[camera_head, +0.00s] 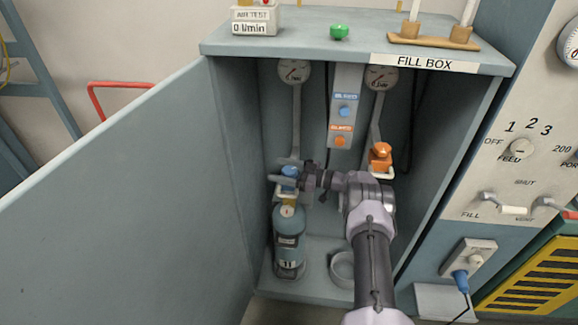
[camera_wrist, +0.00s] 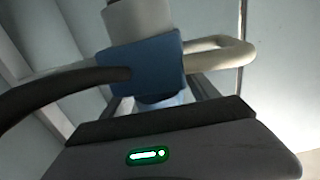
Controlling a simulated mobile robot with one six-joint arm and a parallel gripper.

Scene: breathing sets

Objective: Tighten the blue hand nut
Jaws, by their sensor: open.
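The blue hand nut (camera_head: 290,171) sits above the cylinder (camera_head: 289,245) on the left inside the open cabinet, at the lower end of the left gauge's pipe. My gripper (camera_head: 285,180) is open and reaches in from the right, at the nut's height. In the wrist view the blue nut (camera_wrist: 148,64) fills the upper middle. The other finger is not clear. A pale loop (camera_wrist: 235,48) extends from behind the nut to the right.
An orange hand nut (camera_head: 380,156) hangs to the right. Two gauges (camera_head: 293,72) and a panel with blue and orange buttons (camera_head: 346,105) are above. The open door (camera_head: 130,205) bounds the left. A grey ring holder (camera_head: 342,268) stands on the cabinet floor.

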